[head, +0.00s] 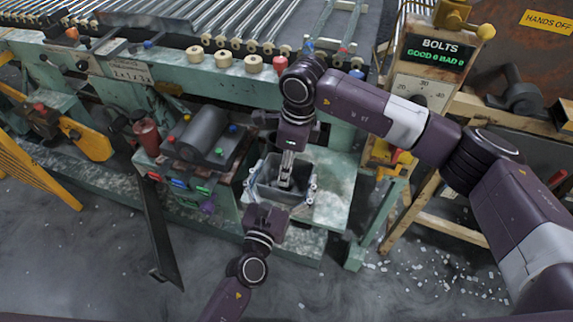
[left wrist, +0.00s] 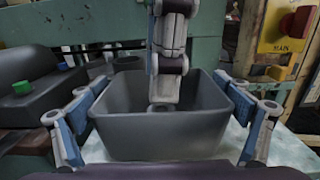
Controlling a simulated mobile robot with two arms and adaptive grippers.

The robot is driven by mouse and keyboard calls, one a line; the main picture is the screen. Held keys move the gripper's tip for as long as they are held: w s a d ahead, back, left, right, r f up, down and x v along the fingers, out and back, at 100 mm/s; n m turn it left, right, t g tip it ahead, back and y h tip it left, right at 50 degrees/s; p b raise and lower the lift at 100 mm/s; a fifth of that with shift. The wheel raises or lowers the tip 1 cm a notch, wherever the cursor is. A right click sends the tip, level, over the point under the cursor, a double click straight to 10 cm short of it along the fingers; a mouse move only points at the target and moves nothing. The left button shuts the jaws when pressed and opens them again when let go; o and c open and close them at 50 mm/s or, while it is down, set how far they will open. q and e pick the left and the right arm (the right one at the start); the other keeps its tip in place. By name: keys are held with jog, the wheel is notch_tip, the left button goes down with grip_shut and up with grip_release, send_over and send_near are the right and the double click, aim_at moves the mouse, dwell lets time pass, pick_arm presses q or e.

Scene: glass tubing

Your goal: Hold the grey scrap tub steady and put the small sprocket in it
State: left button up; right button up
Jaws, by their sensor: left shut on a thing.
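The grey scrap tub (head: 268,183) stands upright on a pale green machine ledge. In the left wrist view the tub (left wrist: 150,137) fills the middle. My left gripper (head: 281,180) is shut on the tub, its fingers along two opposite sides. Those fingers also show left and right of the tub in the left wrist view (left wrist: 160,98). My right gripper (head: 286,180) points straight down from above, its fingertips inside the tub. In the left wrist view, the right fingers (left wrist: 163,88) look close together. I cannot make out the small sprocket; the tub floor is mostly hidden.
A dark grey motor-like cylinder (head: 205,132) with coloured buttons stands left of the tub. A roller conveyor (head: 225,30) runs behind. The pale ledge (head: 335,195) has bare room right of the tub. A bolts counter (head: 437,50) stands at the right.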

notch_tip(320, 180, up, 12)
jog(key=d, duration=0.1)
jog(key=shift+d, duration=0.25)
dwell(0.4)
jog(key=shift+s, duration=0.1)
pick_arm(q)
jog(key=o, duration=0.9)
jog(key=shift+s, duration=0.1)
jog(key=v, duration=1.1)
jog(key=shift+s+a, duration=0.2)
jog(key=shift+s, duration=0.15)
pick_arm(e)
jog(key=shift+a+f, duration=0.1)
